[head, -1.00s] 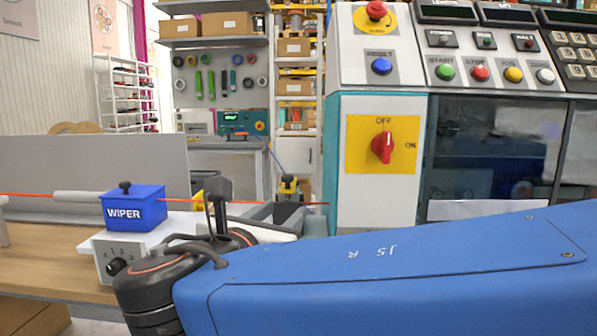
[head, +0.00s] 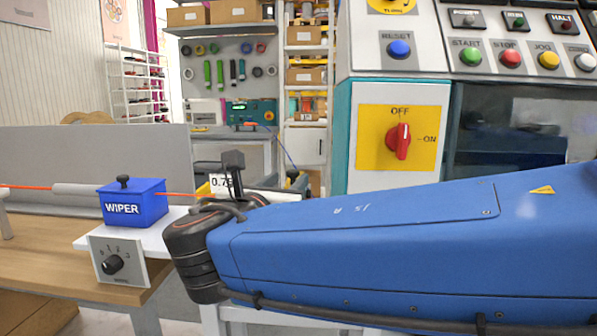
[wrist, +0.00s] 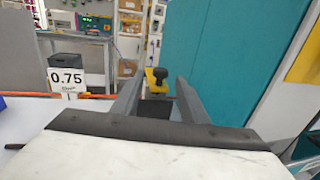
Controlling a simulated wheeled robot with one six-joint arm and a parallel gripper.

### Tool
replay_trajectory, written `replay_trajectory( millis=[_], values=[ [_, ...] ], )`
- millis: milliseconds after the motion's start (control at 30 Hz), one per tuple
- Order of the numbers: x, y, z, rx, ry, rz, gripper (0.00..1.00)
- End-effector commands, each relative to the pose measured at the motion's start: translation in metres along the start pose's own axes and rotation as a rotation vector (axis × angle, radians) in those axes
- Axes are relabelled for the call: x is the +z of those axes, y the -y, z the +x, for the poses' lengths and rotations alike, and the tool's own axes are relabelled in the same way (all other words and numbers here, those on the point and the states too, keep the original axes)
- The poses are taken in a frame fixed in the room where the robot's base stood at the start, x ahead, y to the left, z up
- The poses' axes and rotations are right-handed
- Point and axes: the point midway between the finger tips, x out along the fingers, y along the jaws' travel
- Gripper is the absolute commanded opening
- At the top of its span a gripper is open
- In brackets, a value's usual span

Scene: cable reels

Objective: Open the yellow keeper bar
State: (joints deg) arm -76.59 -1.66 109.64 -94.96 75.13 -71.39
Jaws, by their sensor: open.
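The yellow keeper bar (wrist: 153,83) shows in the wrist view, with an upright black knob (wrist: 154,55) and a dark block (wrist: 155,110) below it. My gripper (wrist: 160,82) is open. Its two grey fingers stand apart to the left and right of the bar in the picture, and nothing is held between them. I cannot tell how far the fingertips are from the bar. In the head view my blue arm hides most of this area. An orange cable (wrist: 92,96) runs sideways past the fingers.
A blue WIPER box (head: 133,204) on the cable and a dial box (head: 117,261) are at the left. A 0.75 sign (wrist: 67,79) stands left of the fingers. A teal cabinet wall (wrist: 215,60) is close on the right. A red rotary switch (head: 399,141) faces me.

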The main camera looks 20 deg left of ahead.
Motion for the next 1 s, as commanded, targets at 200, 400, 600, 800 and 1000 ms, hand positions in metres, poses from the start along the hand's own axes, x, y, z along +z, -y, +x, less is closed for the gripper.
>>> replay_trajectory(
  millis=[200,400,600,800,1000],
  values=[
    [0.0,0.001,0.037,-0.003,0.0,0.0,0.4],
    [0.0,0.001,0.066,-0.003,0.001,0.0,0.4],
    [0.001,0.001,0.083,-0.002,0.001,0.001,0.4],
    [0.0,0.0,0.087,0.0,0.0,0.001,0.4],
    [0.0,0.0,0.087,0.0,0.0,0.001,0.33]
  ],
)
